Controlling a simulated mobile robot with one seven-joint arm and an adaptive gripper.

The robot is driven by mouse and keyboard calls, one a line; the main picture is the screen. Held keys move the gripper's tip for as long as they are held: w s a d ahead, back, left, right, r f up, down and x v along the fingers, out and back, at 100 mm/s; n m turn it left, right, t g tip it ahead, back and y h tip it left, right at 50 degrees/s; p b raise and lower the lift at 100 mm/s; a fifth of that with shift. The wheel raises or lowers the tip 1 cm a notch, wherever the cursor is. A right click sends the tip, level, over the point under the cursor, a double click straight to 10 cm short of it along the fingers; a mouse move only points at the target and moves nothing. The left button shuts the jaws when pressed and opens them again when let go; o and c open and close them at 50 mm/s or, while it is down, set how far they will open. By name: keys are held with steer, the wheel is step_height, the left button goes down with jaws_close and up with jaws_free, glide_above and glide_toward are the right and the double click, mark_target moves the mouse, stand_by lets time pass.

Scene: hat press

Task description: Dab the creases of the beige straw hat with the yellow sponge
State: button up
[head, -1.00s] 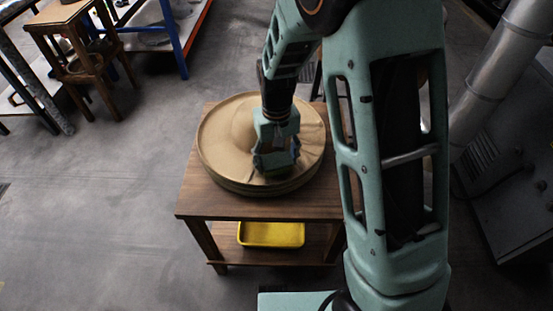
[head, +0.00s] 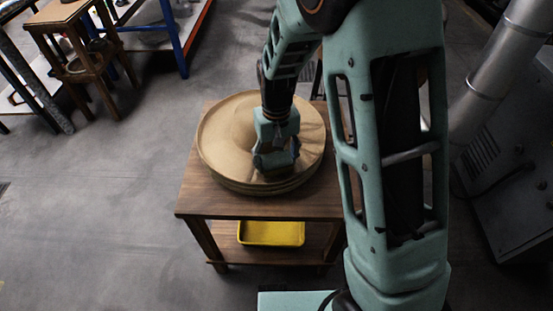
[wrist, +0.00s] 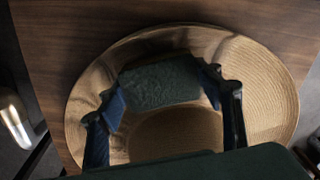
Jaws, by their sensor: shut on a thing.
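The beige straw hat (head: 222,130) lies on the wooden table, its wide round brim and raised crown showing, with layered edges beneath at the front. In the wrist view, the woven brim (wrist: 268,90) curves around my gripper. My gripper (head: 276,158) is low over the right part of the hat. In the wrist view, its two fingers (wrist: 162,92) are shut on a block, the sponge (wrist: 160,80), whose visible face looks dark green rather than yellow. The sponge's underside is hidden, so I cannot tell whether it touches the straw.
The small wooden table (head: 205,203) has a lower shelf holding a yellow tray (head: 271,234). A wooden stool (head: 85,62) and a blue-legged rack (head: 174,38) stand at the back left. A grey machine (head: 515,170) with a silver pipe stands at the right. The left floor is clear.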

stand_by(0.5)
step_height(320, 180, up, 14)
steer(key=p, duration=1)
steer(key=shift+p, duration=0.3)
stand_by(0.4)
